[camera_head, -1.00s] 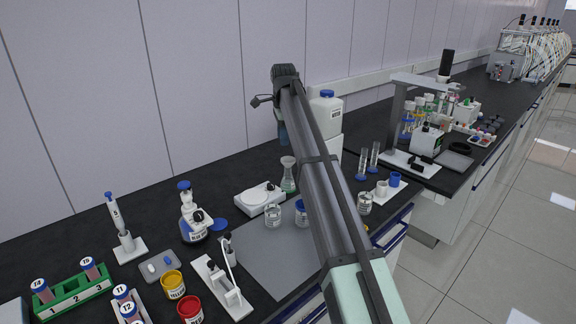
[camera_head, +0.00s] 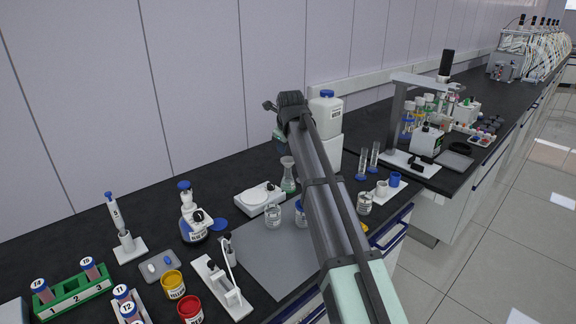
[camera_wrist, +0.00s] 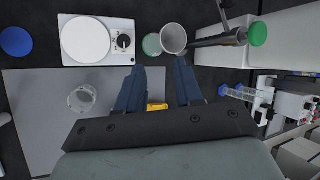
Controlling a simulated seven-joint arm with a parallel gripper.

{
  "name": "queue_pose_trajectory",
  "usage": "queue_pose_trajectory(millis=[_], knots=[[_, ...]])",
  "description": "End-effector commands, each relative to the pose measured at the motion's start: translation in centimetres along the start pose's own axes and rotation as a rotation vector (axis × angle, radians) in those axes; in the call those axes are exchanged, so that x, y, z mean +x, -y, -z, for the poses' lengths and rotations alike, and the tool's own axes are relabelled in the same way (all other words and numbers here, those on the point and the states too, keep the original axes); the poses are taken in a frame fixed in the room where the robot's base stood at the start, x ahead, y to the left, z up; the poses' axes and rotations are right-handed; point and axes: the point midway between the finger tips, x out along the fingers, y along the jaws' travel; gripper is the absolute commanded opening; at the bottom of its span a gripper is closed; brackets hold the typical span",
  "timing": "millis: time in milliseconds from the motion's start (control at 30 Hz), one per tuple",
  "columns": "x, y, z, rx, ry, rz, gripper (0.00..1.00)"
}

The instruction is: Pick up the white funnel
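A pale, round, open-topped piece that looks like the white funnel (camera_wrist: 173,38) shows just beyond my fingertips in the wrist view. It seems to sit on the mouth of a conical glass flask (camera_head: 288,178) with green contents, whose green base (camera_wrist: 151,45) shows beside it. In the head view its flared top (camera_head: 287,161) stands above the flask. My gripper (camera_wrist: 157,72) is open, with two dark blue fingers apart and nothing between them. It is above the bench; in the head view my arm mostly hides it.
A white stirrer (camera_wrist: 98,42) stands left of the flask, with a grey mat (camera_wrist: 40,115) in front. A glass beaker (camera_wrist: 82,98) stands on the mat. A white block (camera_wrist: 285,38) and a dark cylinder with a green end (camera_wrist: 258,34) lie close to the right.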

Motion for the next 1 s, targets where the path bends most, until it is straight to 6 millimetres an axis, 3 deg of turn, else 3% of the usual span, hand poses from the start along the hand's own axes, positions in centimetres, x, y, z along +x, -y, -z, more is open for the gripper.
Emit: queue_pose_trajectory(millis=[300,667,1000], knots=[[5.2,0.1,0.0,-0.002,-0.001,-0.002,0.36],[7.0,0.1,0.1,-0.002,-0.002,-0.002,0.36],[11.0,0.6,0.5,-0.003,-0.002,-0.002,0.36]])
